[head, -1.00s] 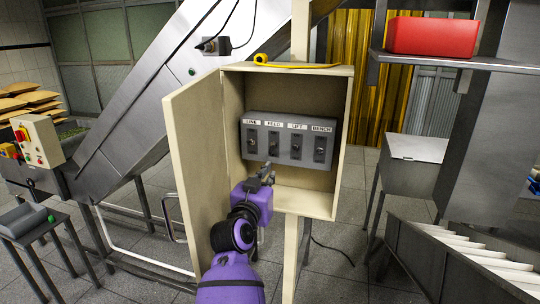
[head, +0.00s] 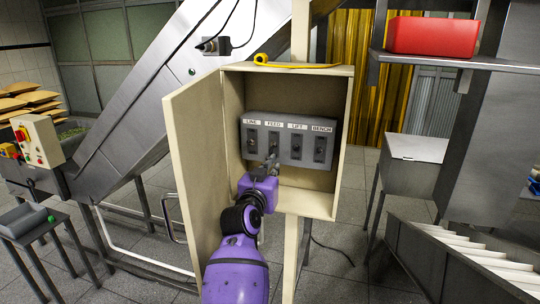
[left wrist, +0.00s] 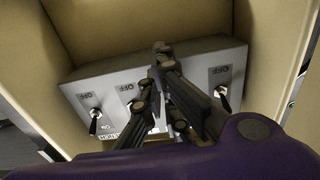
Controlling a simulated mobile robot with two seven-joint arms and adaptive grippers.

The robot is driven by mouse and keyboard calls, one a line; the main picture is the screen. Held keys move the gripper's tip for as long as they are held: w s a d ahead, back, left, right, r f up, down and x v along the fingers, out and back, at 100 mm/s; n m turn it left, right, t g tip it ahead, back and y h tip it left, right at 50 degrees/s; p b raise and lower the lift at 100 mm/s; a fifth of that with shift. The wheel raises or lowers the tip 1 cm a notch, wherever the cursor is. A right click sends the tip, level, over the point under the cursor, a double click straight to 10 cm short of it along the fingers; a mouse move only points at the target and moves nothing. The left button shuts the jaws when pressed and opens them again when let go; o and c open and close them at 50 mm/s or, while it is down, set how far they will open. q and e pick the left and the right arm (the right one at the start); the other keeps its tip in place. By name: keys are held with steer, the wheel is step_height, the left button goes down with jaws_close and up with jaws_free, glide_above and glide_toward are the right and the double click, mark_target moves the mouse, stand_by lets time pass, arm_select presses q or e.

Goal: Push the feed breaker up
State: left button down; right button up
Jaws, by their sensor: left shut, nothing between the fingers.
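A grey breaker panel (head: 290,160) with several switches labelled LINE, FEED, LIFT and BENCH is inside an open beige box. The feed breaker (head: 274,138) is second from the left, and my gripper hides its lower part. My left gripper (head: 271,163) is shut and empty, in front of the panel just below the middle of the feed breaker. I cannot tell whether it touches the lever. In the left wrist view the shut fingers (left wrist: 162,60) cover the middle of the panel (left wrist: 190,58). Levers and OFF marks show on both sides; the feed lever is hidden there. My right gripper is not in view.
The box door (head: 196,170) stands open on the left, close to my left arm. The box's side walls and bottom ledge (head: 305,203) surround the panel. A yellow object (head: 290,64) lies on top of the box. A red bin (head: 430,36) is on a shelf at right.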

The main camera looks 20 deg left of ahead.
arm_select(q)
steer(key=shift+r, duration=1)
steer(key=s, duration=0.7)
steer(key=shift+f, duration=0.35)
steer(key=shift+a, duration=0.1)
